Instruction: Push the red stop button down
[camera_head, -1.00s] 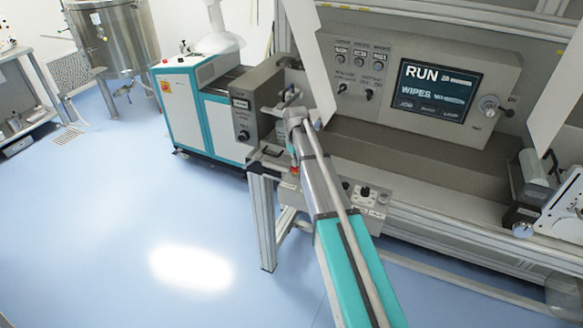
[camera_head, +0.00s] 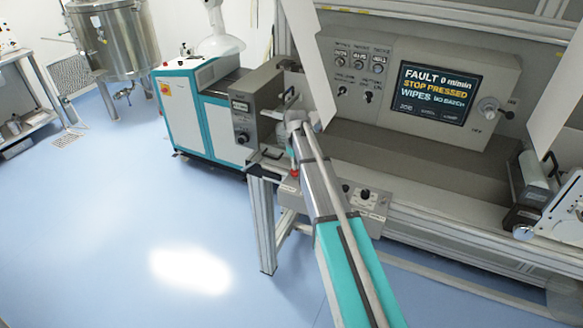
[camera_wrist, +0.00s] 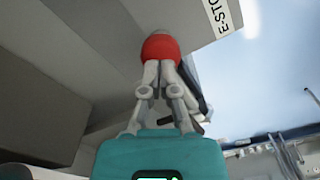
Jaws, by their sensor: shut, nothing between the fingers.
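The red stop button (camera_wrist: 160,47) shows in the wrist view at the top middle, beside a white label reading "E-STO". My gripper (camera_wrist: 161,66) is shut and empty, its fingertips against the red button. In the head view a small bit of the red button (camera_head: 294,173) shows beside my arm, on the grey control box at the front of the machine. My arm hides most of the gripper there. The display (camera_head: 436,93) reads "FAULT 0 m/min", "STOP PRESSED" and "WIPES NO BATCH".
A panel with knobs and small dials (camera_head: 357,75) is left of the display. Tilted pale guard panels (camera_head: 306,55) stand open on both sides. A white and teal cabinet (camera_head: 200,115) stands to the left. The blue floor (camera_head: 120,220) at left is clear.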

